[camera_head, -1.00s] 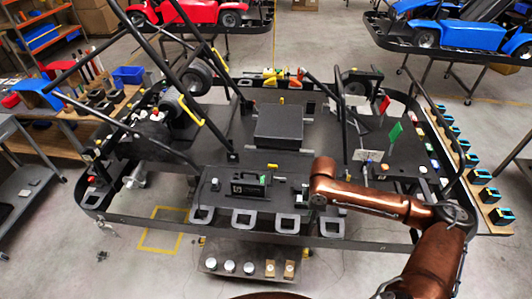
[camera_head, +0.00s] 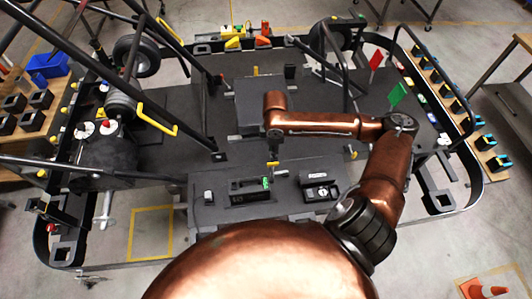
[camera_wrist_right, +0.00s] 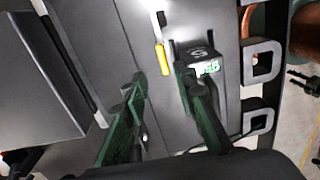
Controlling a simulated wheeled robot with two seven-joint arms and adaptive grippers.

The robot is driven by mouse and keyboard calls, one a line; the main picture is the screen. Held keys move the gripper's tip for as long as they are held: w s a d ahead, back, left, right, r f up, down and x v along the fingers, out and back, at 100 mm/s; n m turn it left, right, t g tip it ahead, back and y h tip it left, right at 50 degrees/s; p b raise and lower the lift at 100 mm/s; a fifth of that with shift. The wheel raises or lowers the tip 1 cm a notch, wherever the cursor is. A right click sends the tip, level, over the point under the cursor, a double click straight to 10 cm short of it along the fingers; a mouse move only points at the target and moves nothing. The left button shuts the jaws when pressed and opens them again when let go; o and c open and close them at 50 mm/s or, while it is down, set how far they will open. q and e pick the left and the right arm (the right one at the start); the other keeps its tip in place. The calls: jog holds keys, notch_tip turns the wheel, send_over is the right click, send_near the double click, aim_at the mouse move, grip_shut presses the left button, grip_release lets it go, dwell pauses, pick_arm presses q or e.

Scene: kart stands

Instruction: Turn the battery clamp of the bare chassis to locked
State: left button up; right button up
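The bare chassis (camera_head: 215,165) is a wide dark frame with a flat floor. On it, a small lever with a yellow grip, which looks like the battery clamp (camera_head: 272,164), sits between a raised dark block (camera_head: 250,112) and a black box with a green mark (camera_head: 250,189). In the right wrist view the yellow grip (camera_wrist_right: 162,58) lies just beyond and between the dark green fingers of my right gripper (camera_wrist_right: 160,78), which are apart with nothing held. In the head view my right gripper (camera_head: 273,138) is above the lever. My left gripper is out of view.
A second box with a dial (camera_head: 320,191) is beside the black box. Dark bars rise at the left, and red and green flags (camera_head: 397,94) stand at the right. A side rack (camera_head: 445,85) holds several small blocks. An orange cone (camera_head: 484,289) is on the floor.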

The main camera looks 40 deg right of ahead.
aim_at(273, 163)
jog(key=f, duration=0.5)
jog(key=shift+s+a+f, duration=0.1)
jog(key=shift+s+a, duration=0.05)
jog(key=shift+s, duration=0.05)
jog(key=shift+s+f, duration=0.1)
jog(key=shift+f, duration=0.75)
jog(key=shift+s, duration=0.1)
jog(key=shift+w, duration=0.2)
jog(key=shift+c, duration=0.8)
jog(key=shift+s, duration=0.1)
grip_shut()
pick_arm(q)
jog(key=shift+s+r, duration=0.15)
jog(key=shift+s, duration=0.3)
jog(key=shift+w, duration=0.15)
